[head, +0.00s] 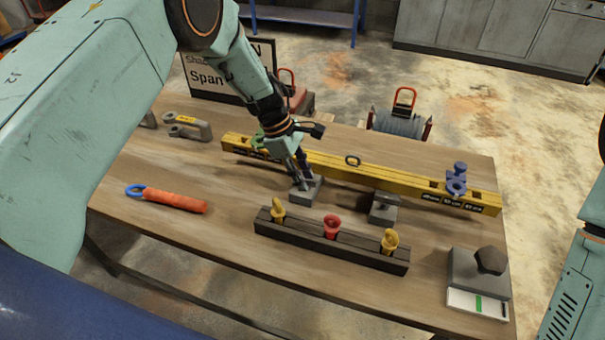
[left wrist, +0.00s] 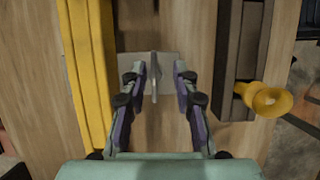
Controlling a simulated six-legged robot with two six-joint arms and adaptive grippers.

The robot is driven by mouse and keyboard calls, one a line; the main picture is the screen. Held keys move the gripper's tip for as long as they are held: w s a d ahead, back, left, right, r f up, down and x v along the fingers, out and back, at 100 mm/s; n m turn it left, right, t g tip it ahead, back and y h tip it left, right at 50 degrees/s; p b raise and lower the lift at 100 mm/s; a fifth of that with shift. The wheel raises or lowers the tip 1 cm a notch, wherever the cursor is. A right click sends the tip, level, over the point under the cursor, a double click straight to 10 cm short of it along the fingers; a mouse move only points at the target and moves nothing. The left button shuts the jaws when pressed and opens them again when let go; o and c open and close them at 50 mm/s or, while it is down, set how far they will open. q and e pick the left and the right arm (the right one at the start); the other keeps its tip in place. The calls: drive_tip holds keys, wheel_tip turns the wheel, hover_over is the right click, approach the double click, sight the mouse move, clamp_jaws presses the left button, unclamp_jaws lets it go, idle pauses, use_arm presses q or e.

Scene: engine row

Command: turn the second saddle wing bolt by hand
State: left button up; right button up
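One grey saddle (head: 306,190) sits on the table between the yellow level and the dark rack. My left gripper (head: 299,172) is directly over it, pointing down. In the left wrist view its fingers (left wrist: 160,70) are open. The upright grey wing of a wing bolt (left wrist: 154,78) stands between them with gaps on both sides, above the saddle plate (left wrist: 168,66). A second grey saddle (head: 383,208) with a bolt on top stands to the right, apart from the gripper. Which saddle counts as the second, I cannot tell. My right gripper is out of view.
A yellow level (head: 370,174) lies behind, with a blue fitting (head: 456,180) at its right end. A dark rack (head: 330,247) with yellow and red pieces is in front. An orange-handled tool (head: 175,201) lies left. A grey block with a hex bolt (head: 489,262) is right.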

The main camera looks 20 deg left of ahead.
use_arm(q)
drive_tip(key=shift+c, duration=0.8)
drive_tip(key=shift+w+a+f, duration=0.4)
drive_tip(key=shift+w+f, duration=0.1)
drive_tip(key=shift+w, duration=0.05)
clamp_jaws()
drive_tip(key=shift+s+d+r, duration=0.25)
drive_tip(key=shift+s+r, duration=0.05)
drive_tip(key=shift+f, duration=0.1)
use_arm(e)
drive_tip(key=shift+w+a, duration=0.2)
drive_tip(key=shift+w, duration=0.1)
use_arm(q)
drive_tip(key=shift+w+a, duration=0.1)
drive_tip(key=shift+w, duration=0.05)
